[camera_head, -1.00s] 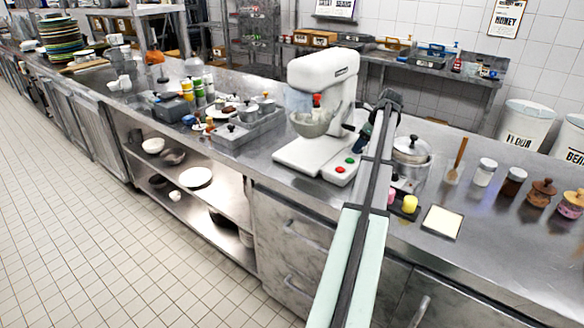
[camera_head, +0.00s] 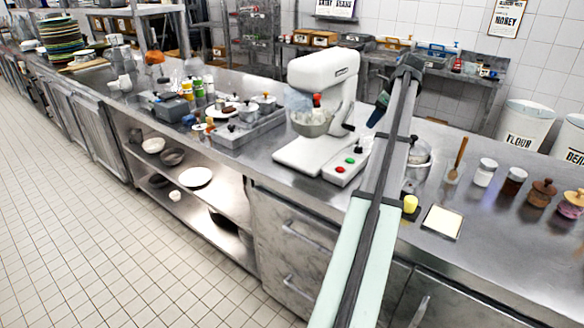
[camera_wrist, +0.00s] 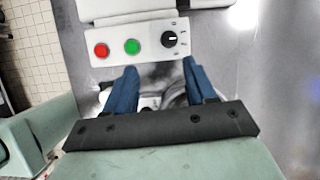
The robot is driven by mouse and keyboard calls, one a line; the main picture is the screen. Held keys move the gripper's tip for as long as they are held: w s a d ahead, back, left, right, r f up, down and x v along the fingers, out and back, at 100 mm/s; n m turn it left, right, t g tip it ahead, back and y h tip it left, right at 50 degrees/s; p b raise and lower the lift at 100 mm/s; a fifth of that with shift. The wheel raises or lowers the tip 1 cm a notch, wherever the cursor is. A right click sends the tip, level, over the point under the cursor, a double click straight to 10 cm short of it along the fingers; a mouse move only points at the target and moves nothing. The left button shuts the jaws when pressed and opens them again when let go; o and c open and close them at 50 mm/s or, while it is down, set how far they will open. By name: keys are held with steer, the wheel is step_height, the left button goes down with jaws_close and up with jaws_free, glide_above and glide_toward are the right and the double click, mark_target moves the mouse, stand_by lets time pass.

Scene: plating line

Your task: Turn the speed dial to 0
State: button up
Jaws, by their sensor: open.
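The speed dial (camera_wrist: 169,39) is a round black knob with a white pointer line, on the white control panel of the stand mixer (camera_head: 325,80). Small marks surround it, too small to read. The red button (camera_wrist: 101,50) and green button (camera_wrist: 131,46) sit in a row to its left. They also show on the mixer base in the head view. My gripper (camera_wrist: 160,68) is open, with two blue fingers apart and nothing between them. In the wrist view its fingertips lie just below the panel, with the dial ahead toward the right finger. It touches nothing visibly.
A steel pot (camera_head: 420,152) stands right of the mixer, partly behind my arm. A tray of pots (camera_head: 240,135) is left of the mixer.

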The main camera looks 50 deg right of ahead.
steer(key=w+a+f+n+t, duration=0.1)
steer(key=w+a+f+n, duration=0.3)
steer(key=a, duration=0.4)
steer(key=w+a+f+n+y, duration=0.1)
steer(key=w+a+f+n, duration=0.3)
steer(key=a, duration=0.5)
steer(key=w+a+f+n+t+y, duration=0.1)
steer(key=w+a+f+n, duration=0.3)
steer(key=w+a, duration=0.3)
steer(key=shift+w+a+f+n+t, duration=0.15)
steer(key=shift+a+n, duration=0.1)
steer(key=shift+a, duration=0.3)
steer(key=shift+w+a+f+n+t, duration=0.15)
steer(key=shift+a+n, duration=0.1)
steer(key=shift+a, duration=0.25)
steer(key=shift+s, duration=0.1)
